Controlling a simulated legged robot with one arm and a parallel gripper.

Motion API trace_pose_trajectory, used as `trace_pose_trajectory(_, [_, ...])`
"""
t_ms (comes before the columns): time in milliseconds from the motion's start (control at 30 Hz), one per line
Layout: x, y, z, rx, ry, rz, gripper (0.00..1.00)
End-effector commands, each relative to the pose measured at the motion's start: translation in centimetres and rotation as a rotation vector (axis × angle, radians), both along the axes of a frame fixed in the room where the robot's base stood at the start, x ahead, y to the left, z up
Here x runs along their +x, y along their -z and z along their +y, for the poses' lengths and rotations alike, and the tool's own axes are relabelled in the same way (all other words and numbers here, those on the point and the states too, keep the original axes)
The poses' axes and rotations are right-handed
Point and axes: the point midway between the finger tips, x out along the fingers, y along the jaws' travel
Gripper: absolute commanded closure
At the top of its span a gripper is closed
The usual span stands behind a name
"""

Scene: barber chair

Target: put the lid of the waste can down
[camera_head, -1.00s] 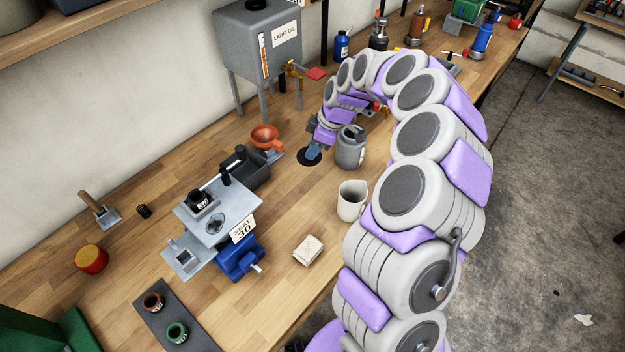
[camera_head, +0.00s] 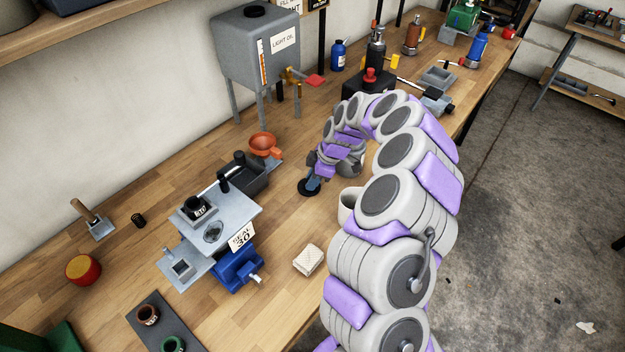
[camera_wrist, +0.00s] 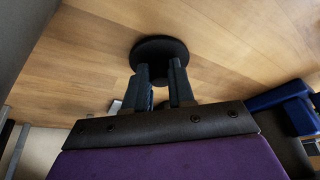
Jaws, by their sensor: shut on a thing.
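The lid is a round black disc (camera_head: 309,188) at the end of my gripper (camera_head: 314,179), over the wooden bench. In the wrist view the lid (camera_wrist: 158,50) lies flat against the wood behind it, and the fingers of my gripper (camera_wrist: 160,88) are shut on its small dark knob. I cannot tell whether the lid touches the bench or hangs just above it.
An orange funnel (camera_head: 263,144) and a dark box (camera_head: 246,176) stand left of the lid. A grey stand with a blue vise (camera_head: 237,268) is nearer left. The light oil tank (camera_head: 255,50) is behind. Bare bench lies between the lid and a pale block (camera_head: 308,260).

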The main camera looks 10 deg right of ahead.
Motion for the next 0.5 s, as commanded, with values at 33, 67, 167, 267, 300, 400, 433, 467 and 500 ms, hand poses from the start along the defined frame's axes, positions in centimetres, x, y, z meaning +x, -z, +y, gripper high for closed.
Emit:
trace_pose_trajectory(33, [0.01,-0.01,-0.11,0.001,0.001,-0.001,1.0])
trace_pose_trajectory(67, [0.0,-0.05,-0.18,0.001,0.001,-0.001,1.0])
trace_pose_trajectory(167, [0.01,-0.07,-0.27,0.003,0.001,-0.001,1.0])
trace_pose_trajectory(267, [0.02,0.15,-0.15,0.001,0.001,-0.001,1.0])
trace_pose_trajectory(300, [0.03,0.28,-0.07,0.0,0.001,-0.001,1.0])
trace_pose_trajectory(400, [0.04,0.14,0.0,0.0,0.001,-0.002,0.67])
trace_pose_trajectory(433, [0.05,0.14,0.04,-0.001,0.001,-0.002,0.64])
trace_pose_trajectory(467, [0.04,0.13,0.09,-0.001,0.001,-0.002,0.61])
trace_pose_trajectory(500, [0.06,0.14,0.13,-0.002,0.001,-0.001,0.57])
